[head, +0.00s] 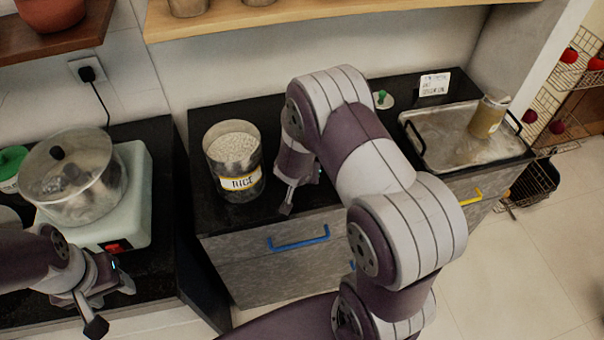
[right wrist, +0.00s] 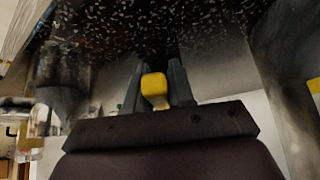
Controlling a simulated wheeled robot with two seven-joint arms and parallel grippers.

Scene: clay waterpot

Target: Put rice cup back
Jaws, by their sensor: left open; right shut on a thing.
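The round metal rice container (head: 233,160), labelled RICE and filled with rice, stands open on the dark counter in the head view. My right gripper (head: 300,190) is low over the counter just right of the container, partly hidden by my arm. In the right wrist view it is shut on a small yellow-ended piece (right wrist: 155,88), which looks like the handle of the rice cup. The cup's body cannot be made out in either view. My left gripper (head: 112,305) is open and empty at the lower left, in front of the cooker.
A pot (head: 72,180) stands on the pale cooker (head: 140,205) at the left. A green-knobbed lid (head: 383,99) lies behind my right arm. A metal tray (head: 425,150) with a tilted jar (head: 487,117) is at the right. Shelves (head: 330,15) overhang the back.

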